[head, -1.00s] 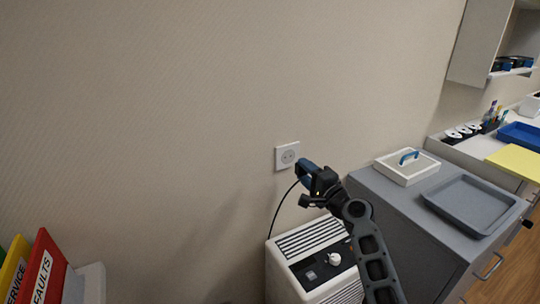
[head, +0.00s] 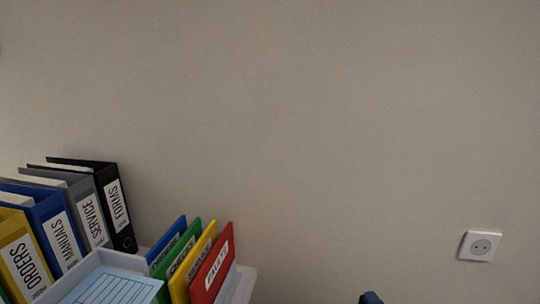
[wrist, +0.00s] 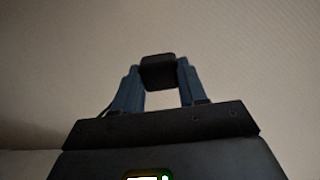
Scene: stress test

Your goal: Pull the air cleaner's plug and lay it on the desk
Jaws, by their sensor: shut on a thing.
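In the wrist view my gripper (wrist: 158,80) is shut on a black plug (wrist: 158,65), held between its two blue fingers. A thin dark line, likely the cord, shows beside the left finger. In the head view only a small blue tip of my gripper (head: 371,298) shows at the bottom edge, left of and below the wall socket (head: 480,246). The white socket is empty, its two holes showing. The air cleaner is out of view.
At the lower left stand several upright binders (head: 83,205). In front of them are a white tray (head: 62,288) with a blue lined sheet and a light holder (head: 243,287) with several coloured folders (head: 212,268). The wall between folders and socket is bare.

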